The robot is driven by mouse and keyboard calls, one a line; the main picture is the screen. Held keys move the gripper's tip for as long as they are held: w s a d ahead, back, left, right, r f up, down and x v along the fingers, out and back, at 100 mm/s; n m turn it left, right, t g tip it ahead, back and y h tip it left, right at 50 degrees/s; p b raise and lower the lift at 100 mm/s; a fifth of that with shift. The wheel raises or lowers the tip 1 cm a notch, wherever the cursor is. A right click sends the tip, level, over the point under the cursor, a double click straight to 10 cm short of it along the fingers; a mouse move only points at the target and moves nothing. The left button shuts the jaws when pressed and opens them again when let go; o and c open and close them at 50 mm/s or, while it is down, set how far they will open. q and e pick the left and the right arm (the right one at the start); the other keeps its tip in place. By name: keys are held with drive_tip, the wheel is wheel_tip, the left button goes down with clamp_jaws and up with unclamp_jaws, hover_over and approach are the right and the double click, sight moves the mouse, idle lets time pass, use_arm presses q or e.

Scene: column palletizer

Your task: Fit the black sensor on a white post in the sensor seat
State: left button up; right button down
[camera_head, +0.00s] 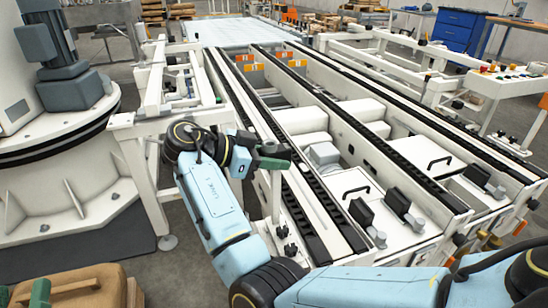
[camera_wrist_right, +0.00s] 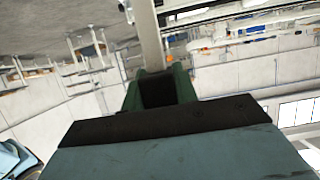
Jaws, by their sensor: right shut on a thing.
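My right gripper (camera_head: 268,155) has green fingers and is beside the left rail of the conveyor in the head view. It is shut on the black sensor (camera_wrist_right: 157,90), which shows between the green fingers in the right wrist view. A white post (camera_wrist_right: 147,38) runs away from the sensor there; in the head view the post (camera_head: 275,195) extends below the fingers. I cannot tell whether its lower end touches anything. I cannot pick out the sensor seat. Green finger parts of my left gripper (camera_head: 38,292) show at the bottom left edge, mostly cut off.
The white conveyor frame (camera_head: 345,255) with black chain rails fills the centre and right. Black units (camera_head: 362,213) with grey parts stand on its near end. A brown carton-like object (camera_head: 85,283) lies at bottom left. A grey-white machine column (camera_head: 60,185) stands at left.

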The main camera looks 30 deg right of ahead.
sight(275, 143)
use_arm(q)
drive_tip(key=shift+f+b, duration=0.35)
use_arm(e)
drive_tip(key=shift+f, duration=0.55)
idle(0.4)
drive_tip(key=c, duration=1)
unclamp_jaws()
drive_tip(key=shift+r, duration=0.25)
wheel_tip(275, 143, up, 5)
drive_tip(key=shift+f+p, duration=0.15)
drive_tip(key=shift+p, duration=1.05)
wheel_tip(275, 143, up, 4)
drive_tip(key=shift+r+p, duration=0.2)
drive_tip(key=shift+p, duration=0.7)
use_arm(q)
drive_tip(key=s+a+f+g+y, duration=0.2)
drive_tip(key=a+f+g+y, duration=0.1)
drive_tip(key=f+g, duration=0.6)
drive_tip(key=shift+f, duration=1.6)
use_arm(e)
drive_tip(key=shift+r, duration=0.2)
